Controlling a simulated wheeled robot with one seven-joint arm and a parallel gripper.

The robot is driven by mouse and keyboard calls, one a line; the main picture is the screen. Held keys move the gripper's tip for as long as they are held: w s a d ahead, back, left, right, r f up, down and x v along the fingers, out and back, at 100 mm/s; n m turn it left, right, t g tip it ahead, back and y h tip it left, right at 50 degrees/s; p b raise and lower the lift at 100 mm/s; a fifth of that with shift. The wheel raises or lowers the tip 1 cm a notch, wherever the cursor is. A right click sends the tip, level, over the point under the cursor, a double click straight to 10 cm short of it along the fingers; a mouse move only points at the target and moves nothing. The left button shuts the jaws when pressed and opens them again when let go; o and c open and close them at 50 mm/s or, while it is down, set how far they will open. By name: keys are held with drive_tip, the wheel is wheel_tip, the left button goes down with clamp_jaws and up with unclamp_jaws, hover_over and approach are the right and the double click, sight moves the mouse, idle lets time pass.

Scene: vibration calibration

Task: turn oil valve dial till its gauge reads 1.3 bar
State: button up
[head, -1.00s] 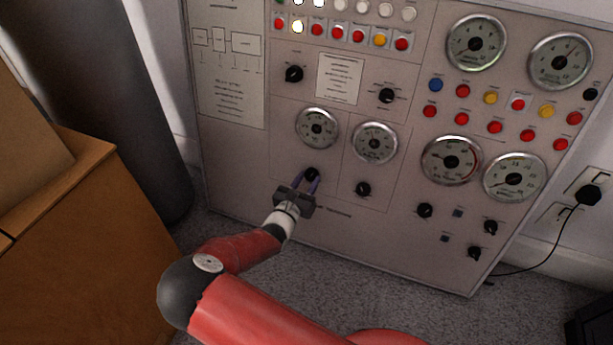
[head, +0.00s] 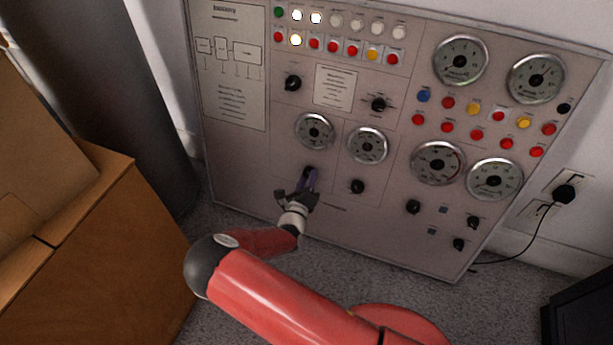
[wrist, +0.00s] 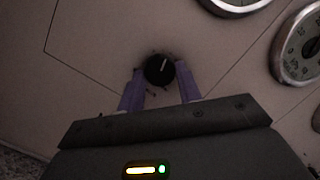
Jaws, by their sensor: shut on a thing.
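A black dial (head: 307,171) sits low on the grey control panel, below a round gauge (head: 314,131). My gripper (head: 309,179) is at this dial, its two purple fingers closed on its sides. In the wrist view the dial (wrist: 159,71) shows between the fingertips of my gripper (wrist: 160,76), its white mark pointing up and slightly right. Labels and gauge numbers are too small to read, so I cannot tell the reading. In the wrist view two gauge rims show at the upper right.
A second gauge (head: 367,145) and its dial (head: 357,187) are just right of my gripper. Larger gauges, coloured buttons and more knobs fill the panel's right side. Carpet lies below the panel.

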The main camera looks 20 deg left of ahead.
drive_tip(key=shift+n, duration=0.5)
drive_tip(key=o, duration=1)
drive_tip(key=s, duration=0.7)
drive_tip(key=shift+s+d, duration=0.15)
drive_tip(key=shift+s, duration=0.25)
drive_tip(key=shift+r, duration=0.1)
